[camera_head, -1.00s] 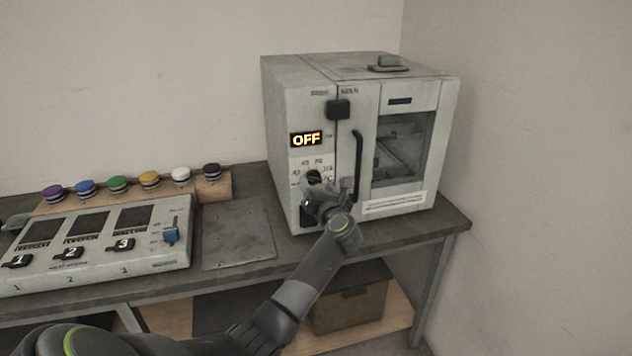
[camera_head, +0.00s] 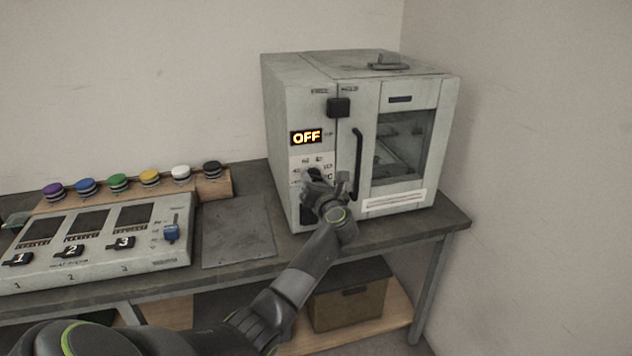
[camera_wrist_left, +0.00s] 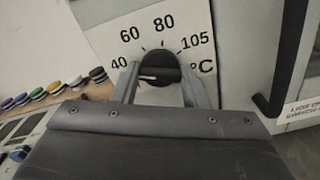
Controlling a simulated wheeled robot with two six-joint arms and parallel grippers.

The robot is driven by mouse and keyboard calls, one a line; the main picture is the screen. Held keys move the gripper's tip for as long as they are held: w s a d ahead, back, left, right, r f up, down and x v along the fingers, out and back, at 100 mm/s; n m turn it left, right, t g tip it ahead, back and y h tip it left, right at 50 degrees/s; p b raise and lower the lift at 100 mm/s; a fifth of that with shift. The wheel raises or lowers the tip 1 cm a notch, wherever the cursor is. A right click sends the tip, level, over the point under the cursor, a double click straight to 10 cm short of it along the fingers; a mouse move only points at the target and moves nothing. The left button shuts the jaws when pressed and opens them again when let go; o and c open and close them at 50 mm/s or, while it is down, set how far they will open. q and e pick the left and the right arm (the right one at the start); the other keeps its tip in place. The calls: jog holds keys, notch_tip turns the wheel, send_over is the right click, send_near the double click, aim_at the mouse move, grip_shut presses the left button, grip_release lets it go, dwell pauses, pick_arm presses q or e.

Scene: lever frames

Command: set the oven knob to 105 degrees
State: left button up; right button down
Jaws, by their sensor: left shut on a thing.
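The oven (camera_head: 290,80) stands on the bench, and its display (camera_head: 306,138) reads OFF. The black oven knob (camera_wrist_left: 160,66) sits in front of a white dial plate (camera_wrist_left: 112,40) marked 40, 60, 80 and 105. The pale mark on the knob lies on its left side, below the 40. My left gripper (camera_wrist_left: 162,80) has one finger on each side of the knob and is shut on it. In the head view the left gripper (camera_head: 317,180) covers most of the knob. My right gripper is not in view.
The oven door handle (camera_head: 357,165) is close to the right of my gripper. A panel with numbered switches (camera_head: 100,240) and a row of coloured caps (camera_head: 118,184) are on the left. A flat grey plate (camera_head: 238,232) lies between panel and oven.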

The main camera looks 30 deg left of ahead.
pick_arm(q)
jog(key=shift+r+m+p, duration=0.2)
jog(key=shift+m+p, duration=0.7)
jog(key=shift+p, duration=0.3)
jog(key=m+p, duration=1)
jog(key=shift+m, duration=0.4)
jog(key=m+p, duration=0.2)
jog(key=m, duration=0.1)
jog(key=shift+m, duration=0.3)
jog(key=m+p, duration=0.2)
jog(key=m, duration=0.1)
jog(key=shift+f+m, duration=0.1)
jog(key=shift+m, duration=0.2)
jog(key=m+p, duration=0.1)
jog(key=m, duration=0.2)
jog(key=shift+p, duration=0.4)
jog(key=shift+f+m+p, duration=0.1)
jog(key=shift+m+p, duration=0.4)
jog(key=shift+m, duration=1.4)
jog(key=shift+s+m, duration=0.1)
jog(key=shift+m, duration=0.2)
jog(key=o, duration=1)
